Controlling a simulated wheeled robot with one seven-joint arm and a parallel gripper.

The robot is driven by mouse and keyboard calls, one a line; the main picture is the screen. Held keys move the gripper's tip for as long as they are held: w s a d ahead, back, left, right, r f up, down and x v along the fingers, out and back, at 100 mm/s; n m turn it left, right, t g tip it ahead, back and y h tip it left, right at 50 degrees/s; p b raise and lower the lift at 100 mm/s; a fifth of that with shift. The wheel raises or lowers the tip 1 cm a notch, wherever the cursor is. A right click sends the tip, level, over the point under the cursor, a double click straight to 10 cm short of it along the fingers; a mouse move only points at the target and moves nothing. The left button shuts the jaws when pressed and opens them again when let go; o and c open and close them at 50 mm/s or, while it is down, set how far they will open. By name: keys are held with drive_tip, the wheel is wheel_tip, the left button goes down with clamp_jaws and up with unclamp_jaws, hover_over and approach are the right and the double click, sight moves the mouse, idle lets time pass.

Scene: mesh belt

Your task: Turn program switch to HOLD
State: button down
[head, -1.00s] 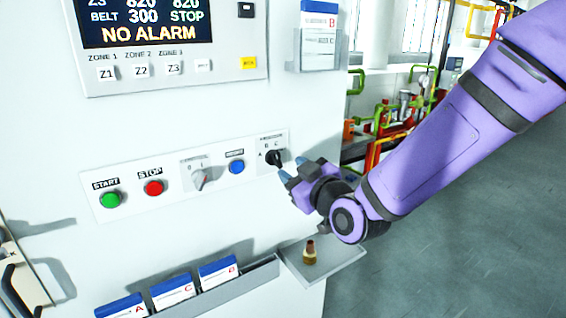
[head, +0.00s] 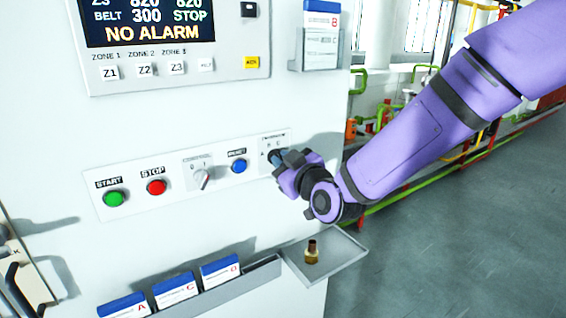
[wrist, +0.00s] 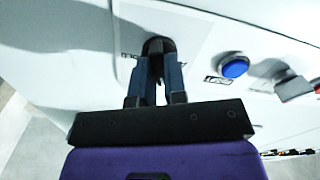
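The program switch (head: 274,155) is a black rotary knob at the right end of the panel strip, with small letters above it. My gripper (head: 285,159) is at the switch and covers part of it in the head view. In the wrist view the knob (wrist: 157,46) sits between the two dark blue fingertips (wrist: 158,72), which are close together on either side of its grip. The gripper looks shut on it. The label is too blurred and covered to read a HOLD mark, and the knob's pointing direction is not clear.
Left of the switch are a blue button (head: 239,166), a grey control selector (head: 202,179), a red STOP button (head: 156,187) and a green START button (head: 114,198). A small tray (head: 335,256) with a brass piece (head: 312,252) juts out below my gripper.

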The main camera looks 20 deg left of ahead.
drive_tip(key=shift+m, duration=0.3)
drive_tip(key=m, duration=1.7)
drive_tip(key=shift+f, duration=0.1)
drive_tip(key=shift+m, duration=0.3)
idle(0.4)
drive_tip(key=c, duration=1.2)
unclamp_jaws()
drive_tip(key=shift+o, duration=0.2)
drive_tip(key=shift+d, duration=0.1)
